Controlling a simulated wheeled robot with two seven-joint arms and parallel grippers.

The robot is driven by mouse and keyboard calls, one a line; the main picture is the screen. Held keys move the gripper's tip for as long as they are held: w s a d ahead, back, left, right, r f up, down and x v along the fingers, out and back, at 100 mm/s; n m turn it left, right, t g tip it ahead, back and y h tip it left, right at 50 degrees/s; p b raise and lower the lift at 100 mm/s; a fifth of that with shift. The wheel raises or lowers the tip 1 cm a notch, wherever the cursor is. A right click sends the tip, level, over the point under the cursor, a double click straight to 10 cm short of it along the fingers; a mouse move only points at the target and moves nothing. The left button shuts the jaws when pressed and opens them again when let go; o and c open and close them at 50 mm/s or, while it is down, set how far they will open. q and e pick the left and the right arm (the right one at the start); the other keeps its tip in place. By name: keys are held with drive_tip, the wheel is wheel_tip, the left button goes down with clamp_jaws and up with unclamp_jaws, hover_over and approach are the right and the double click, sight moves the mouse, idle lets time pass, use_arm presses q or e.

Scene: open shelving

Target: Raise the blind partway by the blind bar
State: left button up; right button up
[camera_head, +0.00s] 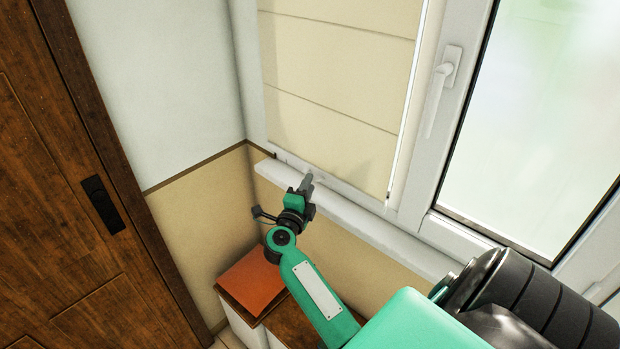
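A cream blind (340,75) with horizontal seams hangs lowered over the left window pane, its lower edge close above the white sill. The blind bar along that lower edge is not clearly distinct from the pale frame behind my gripper. My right gripper (306,183) is at the left part of the blind's lower edge, just over the sill, with its fingers pointing up toward the blind. Whether it touches the bar, and whether its fingers are open or shut, I cannot tell. My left gripper is not in view.
The white sill (355,222) runs below the window. A window handle (438,95) sits on the frame right of the blind. A low cabinet with an orange-brown top (252,278) stands below. A dark wooden door (60,190) is at left.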

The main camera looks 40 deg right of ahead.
drive_tip(key=shift+x, duration=1)
clamp_jaws()
